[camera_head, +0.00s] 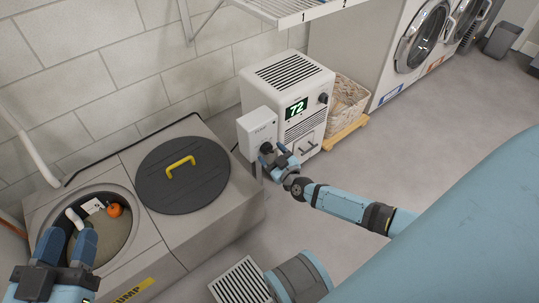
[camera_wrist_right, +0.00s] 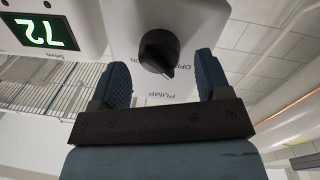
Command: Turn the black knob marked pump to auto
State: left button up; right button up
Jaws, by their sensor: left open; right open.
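My right gripper (camera_wrist_right: 158,75) is open, with one finger on each side of the knob and gaps on both sides. In the head view my right gripper (camera_head: 273,158) is at the box front and partly covers the knob. I cannot tell which mark the knob points to. My left gripper (camera_head: 75,238) is open and empty over the open round pit at the left.
A white dehumidifier (camera_head: 290,90) reading 72 stands behind the box. A grey sump bench holds a black lid (camera_head: 183,175) with a yellow handle. An orange float (camera_head: 114,210) sits in the pit (camera_head: 118,243). A wicker basket (camera_head: 346,103) and washers stand further right. The floor is clear at right.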

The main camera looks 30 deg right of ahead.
pick_arm(q)
jog(key=shift+w+a+m, duration=0.1)
jog(key=shift+w+m, duration=0.05)
jog(key=shift+m, duration=0.15)
pick_arm(e)
jog(key=shift+w, duration=0.75)
pick_arm(q)
jog(key=shift+r, duration=0.1)
pick_arm(e)
jog(key=c, duration=0.9)
